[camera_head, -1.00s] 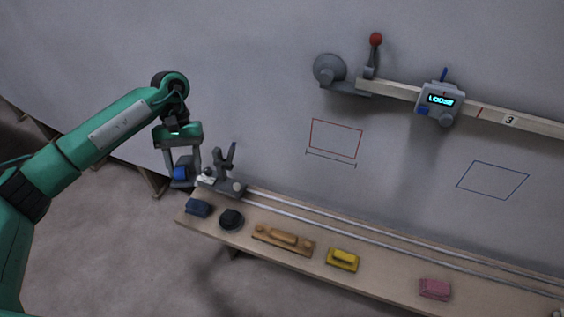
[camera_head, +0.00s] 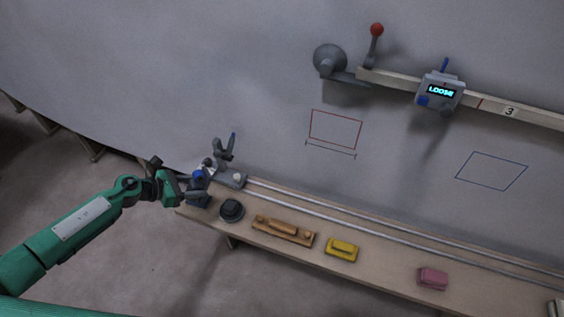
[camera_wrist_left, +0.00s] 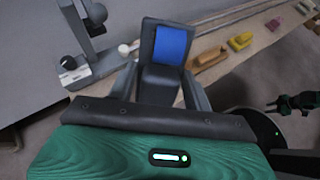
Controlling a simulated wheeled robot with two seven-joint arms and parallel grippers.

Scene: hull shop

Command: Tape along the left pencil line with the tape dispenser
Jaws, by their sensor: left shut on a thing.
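My left gripper (camera_head: 197,180) is low at the left end of the shelf. It is shut on a dark grey thing with a bright blue face (camera_wrist_left: 170,46), which I take to be the tape dispenser; it also shows small in the head view (camera_head: 198,174). The fingers stand on either side of it. On the wall, a thin dark line with end ticks (camera_head: 330,150) runs just below a red outline (camera_head: 335,129). I take it to be the left pencil line; the gripper is well left of it. My right gripper (camera_wrist_left: 275,105) shows small in the wrist view, its jaws unclear.
The wooden shelf (camera_head: 380,272) holds a black round thing (camera_head: 231,210), a wooden tool (camera_head: 284,230), a yellow block (camera_head: 342,249) and a pink block (camera_head: 433,278). A grey bracket (camera_head: 224,152) stands beside the gripper. A blue outline (camera_head: 491,171) and a beam with a "LOOSE" display (camera_head: 441,91) are to the right.

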